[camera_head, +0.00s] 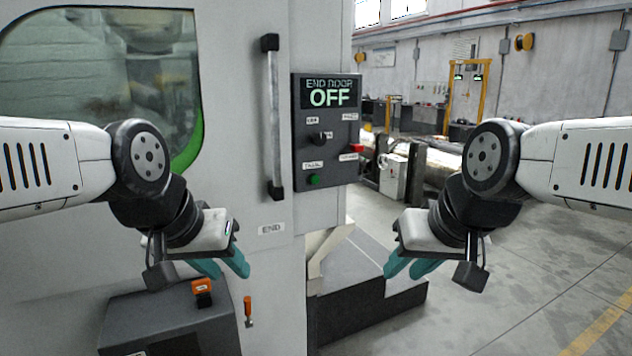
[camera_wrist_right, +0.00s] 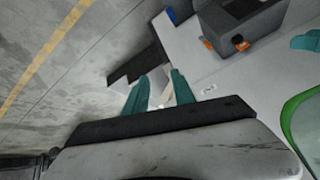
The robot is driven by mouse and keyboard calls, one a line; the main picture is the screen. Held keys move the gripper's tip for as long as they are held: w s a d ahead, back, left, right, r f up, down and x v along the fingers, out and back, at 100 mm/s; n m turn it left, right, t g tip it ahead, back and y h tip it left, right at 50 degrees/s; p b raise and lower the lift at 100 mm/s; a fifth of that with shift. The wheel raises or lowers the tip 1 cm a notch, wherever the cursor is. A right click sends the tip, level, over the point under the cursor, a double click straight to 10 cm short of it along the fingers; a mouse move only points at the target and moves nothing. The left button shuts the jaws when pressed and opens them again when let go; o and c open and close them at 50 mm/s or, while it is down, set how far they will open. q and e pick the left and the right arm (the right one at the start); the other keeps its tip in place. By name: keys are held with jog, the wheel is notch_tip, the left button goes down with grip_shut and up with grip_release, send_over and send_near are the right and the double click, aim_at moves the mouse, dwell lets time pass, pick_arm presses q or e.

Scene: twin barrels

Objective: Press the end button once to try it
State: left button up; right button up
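A dark control panel (camera_head: 326,135) on the white machine has a display (camera_head: 330,93) reading "END DOOR OFF". Below it are a black knob (camera_head: 318,138), a red button (camera_head: 356,149) at the right edge and a green button (camera_head: 314,180) at lower left. Their small labels are too blurred to read surely. My left gripper (camera_head: 222,266) is open and empty, below and left of the panel. My right gripper (camera_head: 409,267) is open and empty, below and right of it; its teal fingers stand apart in the right wrist view (camera_wrist_right: 160,94). Neither touches the panel.
A vertical door handle (camera_head: 273,117) stands just left of the panel, above an "END" label (camera_head: 271,229). A grey box (camera_head: 165,318) with an orange-and-black switch (camera_head: 202,292) is below my left gripper. A dark block (camera_head: 365,290) lies beneath. Open floor is at right.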

grip_shut()
dwell(1.5)
